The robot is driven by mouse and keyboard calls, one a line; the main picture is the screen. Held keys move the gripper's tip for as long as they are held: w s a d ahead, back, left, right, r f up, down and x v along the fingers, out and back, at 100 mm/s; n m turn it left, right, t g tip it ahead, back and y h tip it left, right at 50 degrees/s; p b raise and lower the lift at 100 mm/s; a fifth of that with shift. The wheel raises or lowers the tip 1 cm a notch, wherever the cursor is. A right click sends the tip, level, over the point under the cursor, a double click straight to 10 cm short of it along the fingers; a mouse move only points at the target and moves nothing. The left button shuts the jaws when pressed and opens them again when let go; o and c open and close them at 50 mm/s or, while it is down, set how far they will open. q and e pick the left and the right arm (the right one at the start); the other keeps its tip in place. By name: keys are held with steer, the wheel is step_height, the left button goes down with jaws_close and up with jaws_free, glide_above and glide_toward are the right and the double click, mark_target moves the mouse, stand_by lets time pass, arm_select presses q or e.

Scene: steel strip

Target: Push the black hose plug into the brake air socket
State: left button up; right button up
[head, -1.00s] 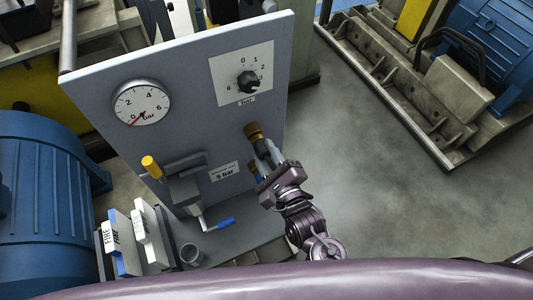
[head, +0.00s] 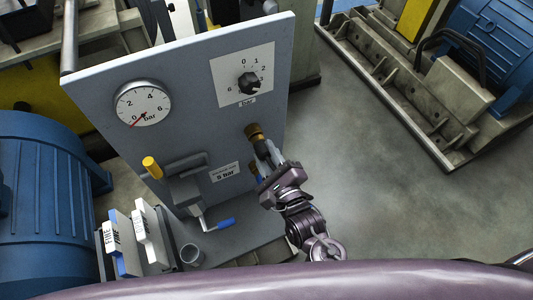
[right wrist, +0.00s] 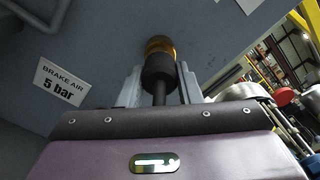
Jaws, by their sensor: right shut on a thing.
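The black hose plug (right wrist: 158,72) is between the fingers of my right gripper (right wrist: 160,88), which is shut on it. Its front end meets the brass brake air socket (right wrist: 160,44) on the grey panel in the right wrist view. I cannot tell how deep the plug sits in the socket. In the head view the socket (head: 254,131) shows on the panel's right side, with my right gripper (head: 266,157) just below it; the fingers mostly hide the plug there. My left gripper is not in view.
The panel (head: 195,105) carries a gauge (head: 142,103) reading near 0, a black dial knob (head: 249,83) and a "5 bar" label (head: 225,172).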

steer(key=shift+w, duration=0.2)
stand_by(0.4)
steer(key=o, duration=1.2)
